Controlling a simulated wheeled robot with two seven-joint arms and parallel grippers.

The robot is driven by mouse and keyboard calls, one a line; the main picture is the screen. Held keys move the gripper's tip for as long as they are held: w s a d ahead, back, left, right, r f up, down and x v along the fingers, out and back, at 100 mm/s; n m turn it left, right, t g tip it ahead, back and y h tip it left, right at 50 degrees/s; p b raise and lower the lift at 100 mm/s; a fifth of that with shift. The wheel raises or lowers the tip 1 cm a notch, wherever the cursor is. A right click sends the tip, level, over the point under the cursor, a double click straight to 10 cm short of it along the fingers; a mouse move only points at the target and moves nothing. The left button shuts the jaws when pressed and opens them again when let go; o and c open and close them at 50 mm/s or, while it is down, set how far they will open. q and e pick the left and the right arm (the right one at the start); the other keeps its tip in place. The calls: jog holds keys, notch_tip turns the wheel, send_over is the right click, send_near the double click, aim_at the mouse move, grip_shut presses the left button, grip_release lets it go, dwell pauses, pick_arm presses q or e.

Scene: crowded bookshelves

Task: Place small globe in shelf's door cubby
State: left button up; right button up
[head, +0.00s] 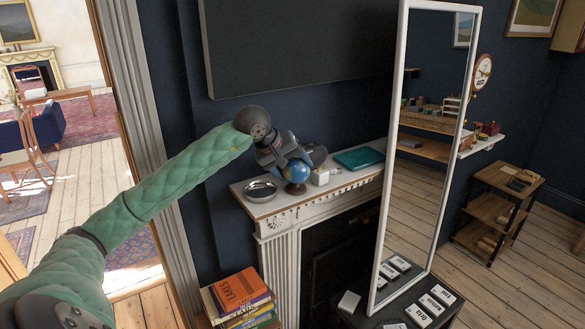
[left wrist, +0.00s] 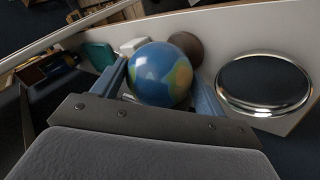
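The small globe (head: 297,171), blue with green and tan land, stands on the white mantel (head: 262,208) on a dark base. My left gripper (head: 291,158) reaches it from above and the left. In the left wrist view the globe (left wrist: 160,75) lies between the two blue-grey fingers, which stand apart on either side of it. I cannot tell whether they touch it. My right gripper is not in view. I cannot make out a door cubby; a low wooden shelf (head: 493,207) stands at the right.
A round metal dish (head: 260,190) sits left of the globe. A white block (head: 320,177) and a teal book (head: 359,159) lie to its right. A tall white-framed mirror (head: 425,140) stands before the mantel's right end. Stacked books (head: 241,292) stand below.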

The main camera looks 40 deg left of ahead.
pick_arm(q)
jog(key=o, duration=0.4)
jog(key=shift+o, duration=0.2)
